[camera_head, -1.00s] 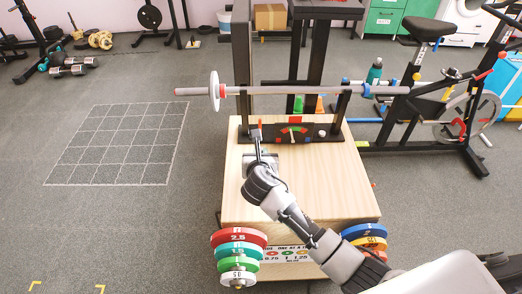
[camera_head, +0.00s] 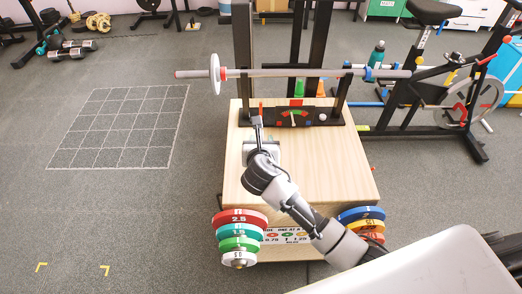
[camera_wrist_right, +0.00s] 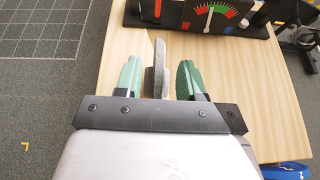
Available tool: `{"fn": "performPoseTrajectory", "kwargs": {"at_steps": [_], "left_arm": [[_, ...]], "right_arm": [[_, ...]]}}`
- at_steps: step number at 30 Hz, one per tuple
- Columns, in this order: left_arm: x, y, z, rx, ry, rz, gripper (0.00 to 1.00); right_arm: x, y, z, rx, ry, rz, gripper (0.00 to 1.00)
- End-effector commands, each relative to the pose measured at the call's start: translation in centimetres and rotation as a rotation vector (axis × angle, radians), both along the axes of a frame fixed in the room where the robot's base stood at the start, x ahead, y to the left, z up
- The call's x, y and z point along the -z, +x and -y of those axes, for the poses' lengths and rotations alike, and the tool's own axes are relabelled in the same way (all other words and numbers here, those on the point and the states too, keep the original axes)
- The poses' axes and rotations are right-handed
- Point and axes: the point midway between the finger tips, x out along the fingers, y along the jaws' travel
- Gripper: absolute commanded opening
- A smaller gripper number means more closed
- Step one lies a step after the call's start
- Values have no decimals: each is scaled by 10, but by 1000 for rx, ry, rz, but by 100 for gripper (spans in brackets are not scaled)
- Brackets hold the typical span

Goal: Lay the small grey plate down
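The small grey plate (camera_wrist_right: 158,72) is upright, edge-on, between the green fingers of my right gripper (camera_wrist_right: 160,80) in the right wrist view. A strip of wood shows between the plate and the right finger, and a narrower one by the left finger, so the gripper looks open around it. In the head view the plate (camera_head: 257,124) is a thin dark upright piece in front of my right gripper (camera_head: 260,142), over the wooden top (camera_head: 330,170). Whether its lower edge touches the wood is hidden. My left gripper is not in view.
A dark panel with a coloured dial (camera_head: 294,117) stands at the back of the wooden top, with a barbell (camera_head: 290,73) above it. Coloured plates hang on the front left (camera_head: 240,232) and front right (camera_head: 362,222). The wood right of my arm is clear.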

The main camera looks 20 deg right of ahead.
Motion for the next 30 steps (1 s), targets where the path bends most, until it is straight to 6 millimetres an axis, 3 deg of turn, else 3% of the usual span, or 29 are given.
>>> {"fn": "performPoseTrajectory", "kwargs": {"at_steps": [6, 12, 18, 30], "left_arm": [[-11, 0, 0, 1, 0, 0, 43], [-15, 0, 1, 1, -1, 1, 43], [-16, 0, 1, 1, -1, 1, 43], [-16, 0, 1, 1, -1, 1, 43]], "right_arm": [[-20, -44, -15, -2, 0, -1, 39], [-32, -71, -23, -1, -1, 0, 39], [-36, -80, -26, -1, 0, 0, 39], [-35, -80, -26, 0, 0, 1, 39]]}}
